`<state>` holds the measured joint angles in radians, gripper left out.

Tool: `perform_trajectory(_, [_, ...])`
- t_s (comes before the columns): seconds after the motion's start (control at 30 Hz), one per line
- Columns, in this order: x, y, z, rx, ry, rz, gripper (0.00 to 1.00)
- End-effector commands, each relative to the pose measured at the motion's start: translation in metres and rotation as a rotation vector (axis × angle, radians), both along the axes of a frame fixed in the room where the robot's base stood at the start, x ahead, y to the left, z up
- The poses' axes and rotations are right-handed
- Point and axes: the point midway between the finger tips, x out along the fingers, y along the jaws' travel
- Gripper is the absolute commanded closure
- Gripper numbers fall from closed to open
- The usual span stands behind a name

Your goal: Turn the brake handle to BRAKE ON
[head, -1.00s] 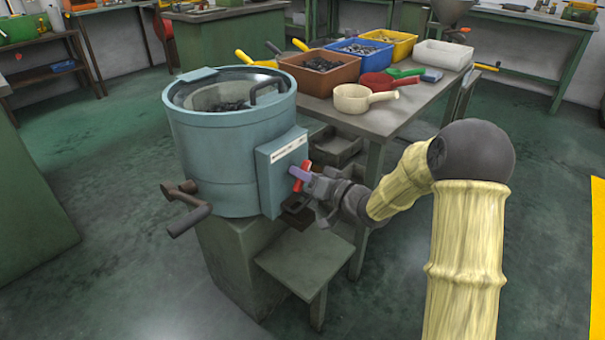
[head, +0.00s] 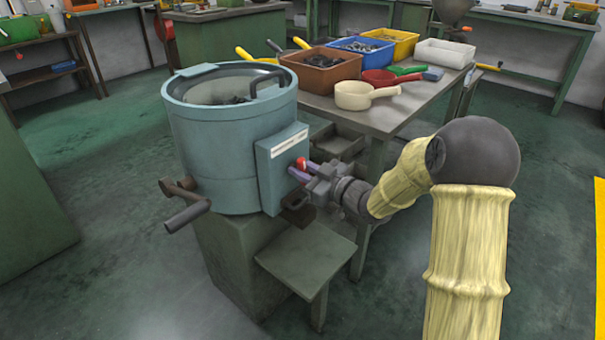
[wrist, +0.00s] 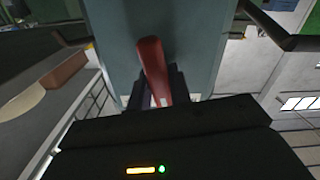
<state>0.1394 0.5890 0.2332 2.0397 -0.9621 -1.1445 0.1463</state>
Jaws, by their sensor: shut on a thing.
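The brake handle (head: 301,163) is a small red lever on the blue-grey box (head: 268,180) on the side of the round machine drum (head: 215,140). My gripper (head: 302,170) reaches it from the right, with its fingers on both sides of the handle, shut on it. In the wrist view the red handle (wrist: 153,62) stands nearly upright, leaning slightly left at its top, between my dark fingers (wrist: 158,95). The fingers and gripper body hide its lower part. A white label strip (head: 288,143) is on the box; its writing is too small to read.
A dark crank (head: 188,205) sticks out at the drum's lower left. A green step-like stand (head: 308,262) is below my gripper. Behind my arm is a table (head: 375,122) with bins (head: 320,72) and a cream scoop (head: 362,95).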

Motion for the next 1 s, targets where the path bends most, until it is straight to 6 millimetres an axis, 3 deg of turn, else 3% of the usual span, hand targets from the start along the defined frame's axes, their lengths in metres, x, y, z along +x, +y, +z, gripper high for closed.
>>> perform_trajectory(0.4, [-0.0014, 0.0006, -0.0026, -0.176, -0.225, -0.001, 1.0])
perform_trajectory(1.0, [-0.0015, 0.0004, -0.0018, -0.215, -0.271, -0.002, 1.0])
